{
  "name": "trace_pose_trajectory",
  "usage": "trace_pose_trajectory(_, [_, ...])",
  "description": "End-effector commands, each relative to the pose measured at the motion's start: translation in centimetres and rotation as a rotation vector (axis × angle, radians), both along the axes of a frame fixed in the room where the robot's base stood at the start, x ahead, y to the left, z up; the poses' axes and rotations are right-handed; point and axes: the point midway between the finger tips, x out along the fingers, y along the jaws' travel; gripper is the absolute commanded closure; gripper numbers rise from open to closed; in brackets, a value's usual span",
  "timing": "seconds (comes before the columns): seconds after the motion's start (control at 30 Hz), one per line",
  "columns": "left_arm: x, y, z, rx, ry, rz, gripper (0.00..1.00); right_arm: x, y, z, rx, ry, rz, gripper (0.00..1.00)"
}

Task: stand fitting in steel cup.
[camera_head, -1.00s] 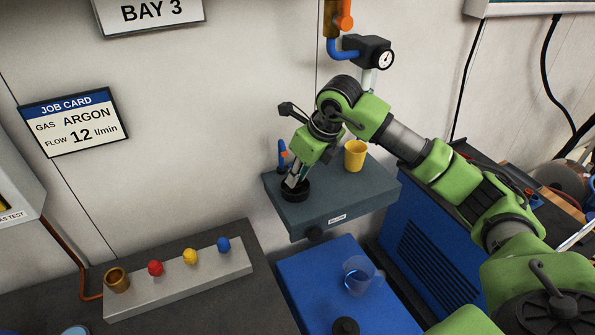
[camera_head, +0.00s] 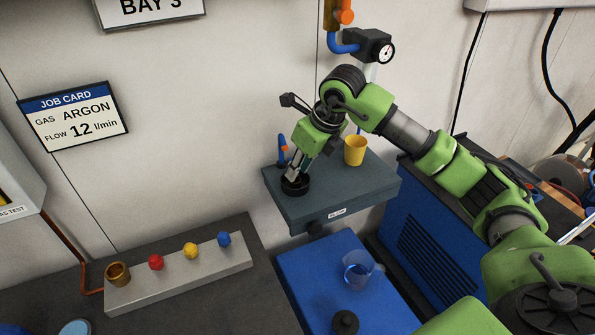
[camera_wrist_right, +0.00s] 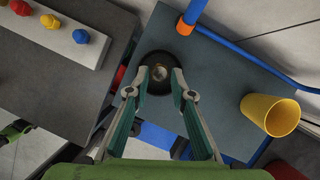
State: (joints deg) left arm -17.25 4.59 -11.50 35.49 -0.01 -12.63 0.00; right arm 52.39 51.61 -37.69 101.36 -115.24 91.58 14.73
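A black round cup (camera_head: 296,187) sits near the left edge of the grey shelf; it also shows in the right wrist view (camera_wrist_right: 150,58). A small brownish-grey piece, perhaps the fitting (camera_wrist_right: 178,78), shows inside it; its shape and whether it stands upright are hard to tell. My right gripper (camera_head: 295,176) points down over this cup. In the right wrist view its fingertips (camera_wrist_right: 161,74) are apart, with a gap over the cup; I see nothing clearly clamped between them. No plainly steel-coloured cup shows.
A yellow cup (camera_head: 355,151) stands on the grey shelf (camera_head: 340,195). A blue pipe with an orange collar (camera_head: 282,150) rises behind the black cup. A clear bluish mug (camera_head: 358,271) stands on the blue surface below. A grey block (camera_head: 190,280) with coloured knobs lies left.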

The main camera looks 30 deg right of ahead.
Motion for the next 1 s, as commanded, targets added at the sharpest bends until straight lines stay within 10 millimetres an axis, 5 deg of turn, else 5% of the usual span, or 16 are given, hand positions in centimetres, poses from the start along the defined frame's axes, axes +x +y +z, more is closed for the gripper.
trace_pose_trajectory(0.5, [0.2, 0.0, -2.1, 0.0, -0.003, 0.001, 1.0, -3.5, -1.3, 8.9, 0.0, -0.003, 0.001, 0.78])
trace_pose_trajectory(1.0, [0.2, 0.0, -2.1, 0.0, -0.003, 0.001, 1.0, -3.9, -1.4, 9.7, -0.001, -0.001, 0.001, 0.78])
